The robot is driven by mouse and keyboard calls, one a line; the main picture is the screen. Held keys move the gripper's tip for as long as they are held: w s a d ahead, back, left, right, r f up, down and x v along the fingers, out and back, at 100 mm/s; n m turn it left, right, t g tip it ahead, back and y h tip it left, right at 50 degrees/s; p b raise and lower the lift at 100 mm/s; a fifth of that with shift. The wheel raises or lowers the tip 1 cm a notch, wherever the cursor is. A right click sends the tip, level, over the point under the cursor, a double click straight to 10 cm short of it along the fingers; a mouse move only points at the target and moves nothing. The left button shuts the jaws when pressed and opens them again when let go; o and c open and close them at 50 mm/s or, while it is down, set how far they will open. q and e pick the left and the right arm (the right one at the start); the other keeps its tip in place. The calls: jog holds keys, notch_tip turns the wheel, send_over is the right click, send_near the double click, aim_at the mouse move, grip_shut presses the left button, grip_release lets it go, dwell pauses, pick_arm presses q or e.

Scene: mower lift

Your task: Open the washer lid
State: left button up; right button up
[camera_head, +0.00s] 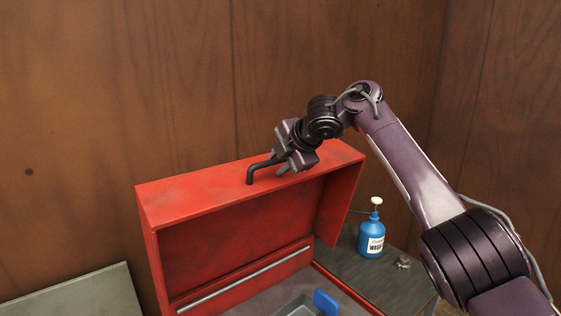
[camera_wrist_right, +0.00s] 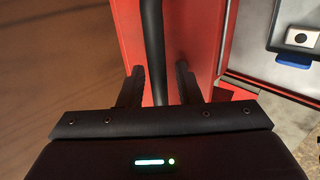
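The red washer lid (camera_head: 225,195) stands raised, its hollow inner side facing me in the head view. A black bent handle (camera_head: 252,172) sits on its upper edge. My right gripper (camera_head: 281,163) is at the handle. In the right wrist view the handle (camera_wrist_right: 153,45) runs between the two spread fingers (camera_wrist_right: 159,85), with a gap showing beside the right finger. The fingers look open around it rather than clamped. The red lid (camera_wrist_right: 195,40) also shows behind the fingers there. My left gripper is not in view.
A blue bottle with a white top (camera_head: 372,236) stands on a dark surface right of the lid. A blue item (camera_head: 325,302) lies in the washer's open basin below. A wooden wall (camera_head: 120,90) is close behind. A grey-green panel (camera_head: 75,297) is at lower left.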

jog(key=shift+s+d+r+b, duration=0.15)
jog(key=shift+s+b, duration=0.05)
jog(key=shift+b, duration=0.15)
jog(key=b+v, duration=0.4)
jog(key=v, duration=0.3)
jog(key=shift+s+d, duration=0.1)
